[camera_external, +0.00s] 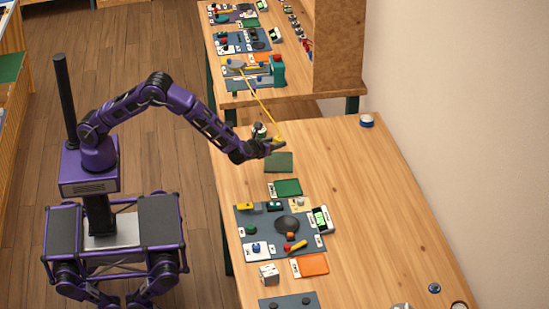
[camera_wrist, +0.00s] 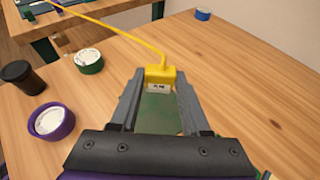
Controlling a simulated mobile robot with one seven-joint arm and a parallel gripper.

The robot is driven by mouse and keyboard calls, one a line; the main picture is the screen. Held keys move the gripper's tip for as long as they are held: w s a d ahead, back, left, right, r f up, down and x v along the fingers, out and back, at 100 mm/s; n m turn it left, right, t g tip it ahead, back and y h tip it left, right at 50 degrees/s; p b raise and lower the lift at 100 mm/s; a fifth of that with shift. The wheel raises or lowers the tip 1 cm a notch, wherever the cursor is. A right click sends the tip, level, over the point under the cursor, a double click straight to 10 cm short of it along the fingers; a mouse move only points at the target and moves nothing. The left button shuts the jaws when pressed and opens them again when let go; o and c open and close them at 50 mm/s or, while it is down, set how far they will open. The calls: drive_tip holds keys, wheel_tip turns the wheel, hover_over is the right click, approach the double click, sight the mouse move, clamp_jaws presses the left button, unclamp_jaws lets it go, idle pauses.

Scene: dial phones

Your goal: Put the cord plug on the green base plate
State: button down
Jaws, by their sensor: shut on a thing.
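My gripper (camera_external: 275,145) is shut on the yellow cord plug (camera_wrist: 160,76), which sits between the fingertips in the wrist view. A yellow cord (camera_external: 261,106) runs from the plug back to the far table. A dark green plate (camera_external: 279,164) lies flat on the near table, just below the gripper in the external view. Green (camera_wrist: 158,112) shows between the fingers, under the plug, in the wrist view. Whether the plug touches it I cannot tell. A second, brighter green plate (camera_external: 288,188) with a white label lies nearer the mat.
A grey mat (camera_external: 244,222) with phone parts lies in front, with an orange plate (camera_external: 313,265) beside it. In the wrist view, a green-sided roll (camera_wrist: 89,62), a black cup (camera_wrist: 22,77) and a purple-sided roll (camera_wrist: 51,121) stand left. The table's right side is mostly clear.

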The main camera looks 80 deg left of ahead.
sight(275, 164)
drive_tip(key=shift+f+b, duration=0.35)
drive_tip(key=shift+f, duration=2.7)
drive_tip(key=shift+f, duration=0.15)
drive_tip(key=shift+c, duration=1.9)
unclamp_jaws()
drive_tip(key=shift+r, duration=0.2)
drive_tip(key=p+v, duration=0.1)
drive_tip(key=v, duration=1.1)
drive_tip(key=shift+f, duration=0.15)
